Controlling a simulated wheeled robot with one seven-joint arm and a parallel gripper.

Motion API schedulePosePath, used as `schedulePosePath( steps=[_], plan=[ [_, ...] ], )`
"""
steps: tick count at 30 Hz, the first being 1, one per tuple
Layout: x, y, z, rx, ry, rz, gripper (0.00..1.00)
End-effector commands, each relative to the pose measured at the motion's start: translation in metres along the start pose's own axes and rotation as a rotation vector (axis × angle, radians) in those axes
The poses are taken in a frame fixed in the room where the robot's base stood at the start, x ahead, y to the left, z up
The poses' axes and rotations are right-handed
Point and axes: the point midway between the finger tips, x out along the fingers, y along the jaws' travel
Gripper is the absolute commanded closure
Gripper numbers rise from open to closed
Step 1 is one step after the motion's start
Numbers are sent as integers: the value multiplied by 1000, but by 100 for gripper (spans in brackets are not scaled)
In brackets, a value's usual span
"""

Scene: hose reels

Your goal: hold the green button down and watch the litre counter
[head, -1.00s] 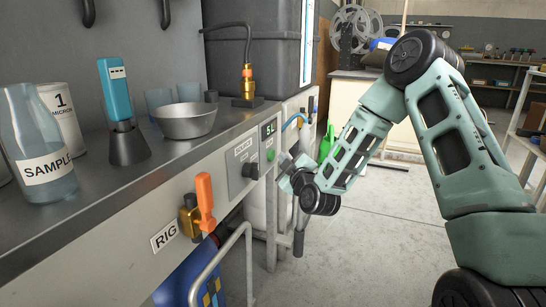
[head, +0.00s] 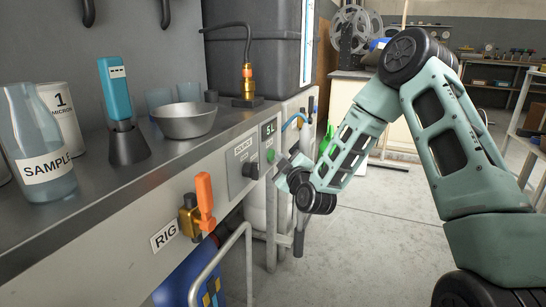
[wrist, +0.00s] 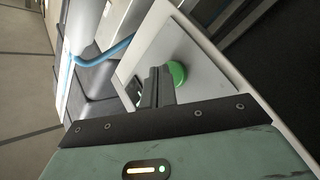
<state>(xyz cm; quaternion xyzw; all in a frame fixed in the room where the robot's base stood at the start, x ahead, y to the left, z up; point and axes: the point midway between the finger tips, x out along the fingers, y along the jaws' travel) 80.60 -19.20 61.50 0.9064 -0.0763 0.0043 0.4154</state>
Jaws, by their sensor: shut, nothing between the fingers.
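The round green button (head: 270,155) sits on the grey front panel, below a small dark plate reading "5 L" (head: 269,129). In the wrist view the green button (wrist: 178,74) stands out from a pale panel. My gripper (wrist: 159,74) is shut and empty, its fingertips at the button's left edge in that view, covering part of it. I cannot tell whether they touch it. In the head view my gripper (head: 280,164) is beside the panel, just right of and below the button. No running litre figure is readable in the wrist view.
An orange-handled valve (head: 205,200) marked "RIG" is nearer. A blue hose (wrist: 105,52) runs close by. The floor right is clear.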

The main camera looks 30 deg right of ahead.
Motion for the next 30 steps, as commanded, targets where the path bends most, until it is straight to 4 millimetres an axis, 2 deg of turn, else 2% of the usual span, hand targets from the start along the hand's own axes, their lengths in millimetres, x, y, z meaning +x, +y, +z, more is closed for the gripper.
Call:
schedulePosePath(
  steps=[30],
  plan=[
    [7, -5, -6, 1, 2, -1, 100]
  ],
)
